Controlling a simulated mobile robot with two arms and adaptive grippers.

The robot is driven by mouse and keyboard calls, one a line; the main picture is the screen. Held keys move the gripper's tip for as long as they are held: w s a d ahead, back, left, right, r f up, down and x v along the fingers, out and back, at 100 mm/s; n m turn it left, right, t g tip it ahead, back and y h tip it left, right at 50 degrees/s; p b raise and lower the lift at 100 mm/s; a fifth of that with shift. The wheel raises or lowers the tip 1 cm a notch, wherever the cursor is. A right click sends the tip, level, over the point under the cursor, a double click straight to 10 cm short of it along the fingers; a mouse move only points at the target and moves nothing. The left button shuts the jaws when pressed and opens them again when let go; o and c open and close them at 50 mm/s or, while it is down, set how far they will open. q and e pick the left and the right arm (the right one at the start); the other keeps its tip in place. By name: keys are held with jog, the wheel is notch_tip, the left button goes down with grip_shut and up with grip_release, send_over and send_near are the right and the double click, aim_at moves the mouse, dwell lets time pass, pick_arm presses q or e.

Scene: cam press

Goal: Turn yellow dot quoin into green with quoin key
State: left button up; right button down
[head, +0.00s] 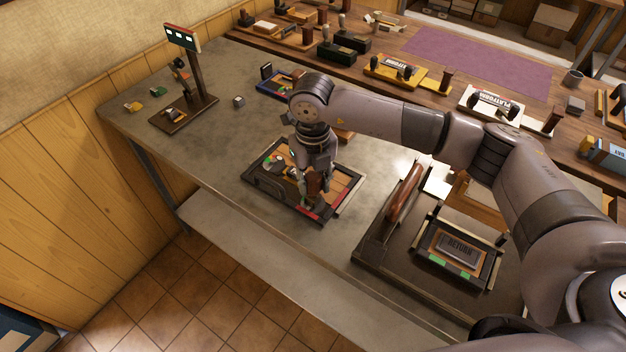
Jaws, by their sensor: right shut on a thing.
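A black-rimmed frame (263,186) with wooden blocks and a dark curved piece inside lies flat on the grey table. My right gripper (314,192) points down over its right part, shut on the quoin key (315,184), of which a brown handle shows between the fingers. The key's lower tip is hidden, so I cannot tell whether it sits in a quoin. A red strip (308,213) shows at the frame's near edge, just below the gripper. I cannot make out a yellow dot; the gripper covers part of the frame. My left gripper is not in view.
A press bed with a brown handle (405,192) and a framed RETURN block (458,247) with green marks stands to the right. A sign post (200,75) stands at the back left. A blue-rimmed tray (270,84) lies behind my arm.

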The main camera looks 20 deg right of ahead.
jog(key=shift+m, duration=3.4)
jog(key=shift+m+p, duration=0.45)
jog(key=shift+m, duration=0.75)
